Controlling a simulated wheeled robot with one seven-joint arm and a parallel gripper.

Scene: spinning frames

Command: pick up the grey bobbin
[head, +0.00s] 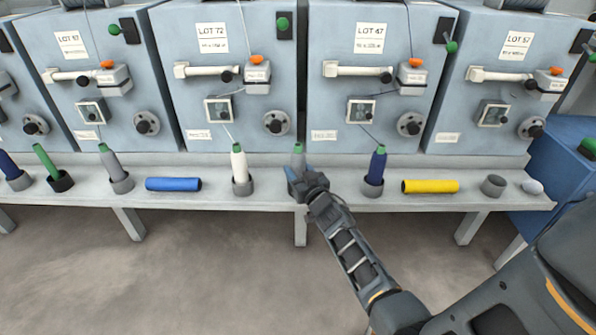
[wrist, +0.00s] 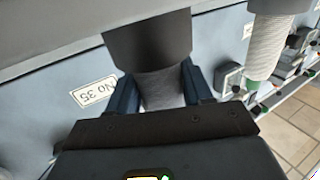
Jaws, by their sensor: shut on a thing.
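In the wrist view the blue fingers of my gripper (wrist: 162,90) are shut on the grey thread of the bobbin (wrist: 160,88). A dark grey cup (wrist: 148,40) meets the bobbin's end there; I cannot tell whether the bobbin is lifted at all. Another grey bobbin (head: 109,160) stands in a cup further left.
A white bobbin (head: 239,163) stands in a cup to the left, a dark blue one (head: 376,167) to the right. A blue roll (head: 173,184) and a yellow roll (head: 430,186) lie on the bench (head: 325,197). Machines stand close behind.

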